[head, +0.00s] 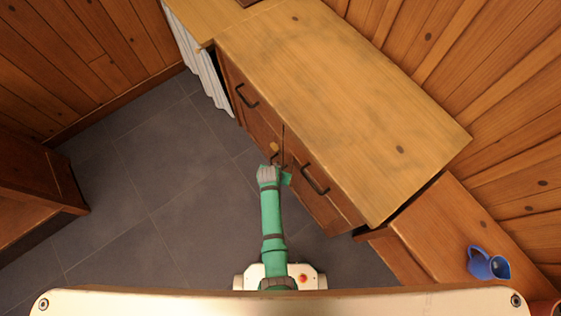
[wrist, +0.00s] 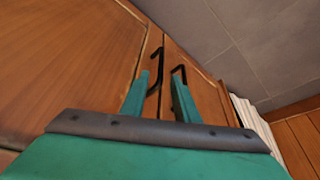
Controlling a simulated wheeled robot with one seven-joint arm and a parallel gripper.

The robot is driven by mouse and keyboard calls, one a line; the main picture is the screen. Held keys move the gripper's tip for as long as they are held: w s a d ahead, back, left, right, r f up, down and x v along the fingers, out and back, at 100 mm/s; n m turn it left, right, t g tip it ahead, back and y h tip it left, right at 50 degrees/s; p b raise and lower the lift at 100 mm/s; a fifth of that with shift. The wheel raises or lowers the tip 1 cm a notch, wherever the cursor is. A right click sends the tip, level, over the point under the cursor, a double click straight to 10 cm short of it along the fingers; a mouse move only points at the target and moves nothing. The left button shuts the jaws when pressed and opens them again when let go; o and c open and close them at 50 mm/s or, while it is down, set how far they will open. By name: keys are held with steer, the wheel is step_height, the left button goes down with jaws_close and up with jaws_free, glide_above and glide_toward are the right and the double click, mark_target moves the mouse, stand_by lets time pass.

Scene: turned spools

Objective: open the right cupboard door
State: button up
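The right cupboard door (wrist: 75,60) is a brown wooden panel filling the left of the wrist view. It looks shut. Its black bar handle (wrist: 159,58) stands near the seam with the left door (wrist: 207,90), whose own black handle (wrist: 183,72) is close by on the right. My gripper (wrist: 161,77) is open, its two green fingers apart at the handles. The right door's handle appears to lie between the fingers; contact cannot be told. In the head view my gripper (head: 283,176) is at the cupboard front, below the drawers, and hides part of the doors.
The cupboard's wooden top (head: 330,95) overhangs the front. Drawer handles (head: 246,96) (head: 315,179) stick out above the doors. A lower wooden surface with a blue jug (head: 488,264) is at the right. A white curtain (head: 205,75) hangs at the left. The grey tiled floor (head: 165,165) is clear.

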steer(key=shift+x, duration=3.1)
jaws_close()
